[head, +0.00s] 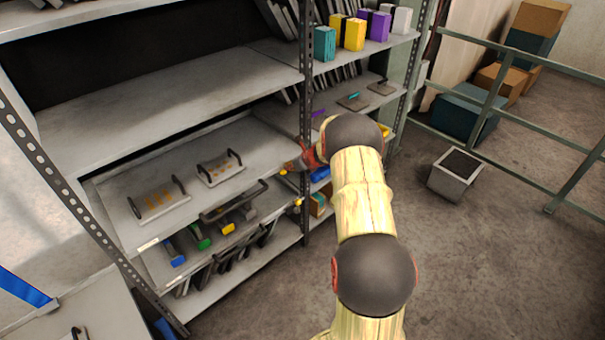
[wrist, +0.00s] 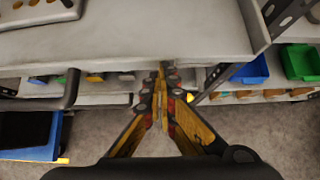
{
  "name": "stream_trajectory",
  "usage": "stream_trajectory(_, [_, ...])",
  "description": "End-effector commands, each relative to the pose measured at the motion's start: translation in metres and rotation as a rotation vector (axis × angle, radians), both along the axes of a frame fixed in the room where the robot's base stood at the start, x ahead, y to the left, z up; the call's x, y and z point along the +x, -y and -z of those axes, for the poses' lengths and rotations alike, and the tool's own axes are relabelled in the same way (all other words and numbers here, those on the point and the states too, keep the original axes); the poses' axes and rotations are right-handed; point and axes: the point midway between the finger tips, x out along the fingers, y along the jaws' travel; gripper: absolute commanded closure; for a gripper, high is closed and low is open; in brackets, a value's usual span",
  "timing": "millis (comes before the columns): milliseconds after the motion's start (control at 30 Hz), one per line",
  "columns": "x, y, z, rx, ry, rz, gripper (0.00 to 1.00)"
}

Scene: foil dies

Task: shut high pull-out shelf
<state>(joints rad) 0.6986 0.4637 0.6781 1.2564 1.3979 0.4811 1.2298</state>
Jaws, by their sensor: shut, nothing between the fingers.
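The high pull-out shelf (head: 200,196) is a grey board in the left bay of the rack. It looks drawn out, its front edge standing forward of the posts. It carries two plates with dark handles and orange dots. A dark bar handle (head: 235,201) is on its front. In the wrist view the shelf (wrist: 130,42) spans the top, with the handle's end (wrist: 70,89) at left. My gripper (head: 288,169) is near the shelf's right front corner. In the wrist view my gripper (wrist: 162,72) is shut and empty, fingertips by the front edge; contact cannot be told.
A lower shelf holds tools with blue, green and yellow parts (head: 201,237). A perforated post (head: 306,100) stands between the bays. Blue (wrist: 252,72) and green (wrist: 300,62) bins sit to the right. A grey box (head: 454,176) stands on the open floor by a railing.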

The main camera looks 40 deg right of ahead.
Motion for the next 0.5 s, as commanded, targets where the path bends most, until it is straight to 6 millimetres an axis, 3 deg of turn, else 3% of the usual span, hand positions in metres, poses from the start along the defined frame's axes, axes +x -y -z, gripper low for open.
stream_trajectory(200, [0.038, 0.000, -0.001, -0.001, -0.002, -0.001, 1.00])
stream_trajectory(500, [0.063, 0.001, -0.001, -0.001, 0.000, 0.000, 1.00])
